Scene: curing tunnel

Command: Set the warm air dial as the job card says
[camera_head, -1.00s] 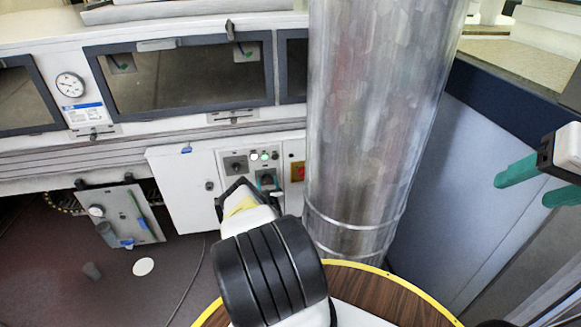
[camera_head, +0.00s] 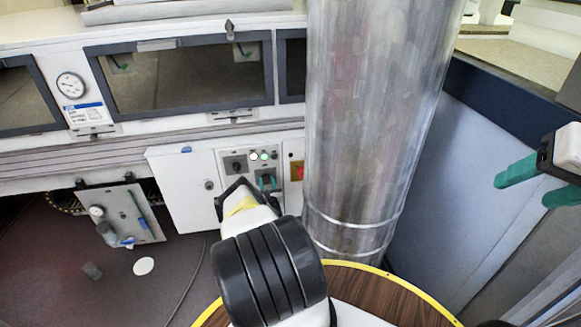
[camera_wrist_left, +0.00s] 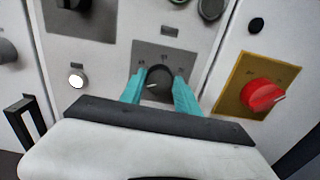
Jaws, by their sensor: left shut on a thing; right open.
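The warm air dial (camera_wrist_left: 158,82) is a dark round knob with a light pointer mark on a grey plate in the left wrist view. My left gripper (camera_wrist_left: 160,92) has its teal fingers on both sides of this knob and is shut on it. The pointer points to the lower left; the plate's markings are too small to read. In the head view the left gripper (camera_head: 266,184) reaches the control panel (camera_head: 238,160), and my arm partly hides the knob. My right gripper (camera_head: 530,182) is open and empty at the far right. I cannot make out a job card.
A red knob on a yellow plate (camera_wrist_left: 246,90) sits right of the dial. Another dark knob (camera_head: 236,164) is on the panel to the left. A large metal duct (camera_head: 370,130) stands close on the right. A round table edge (camera_head: 400,280) is below.

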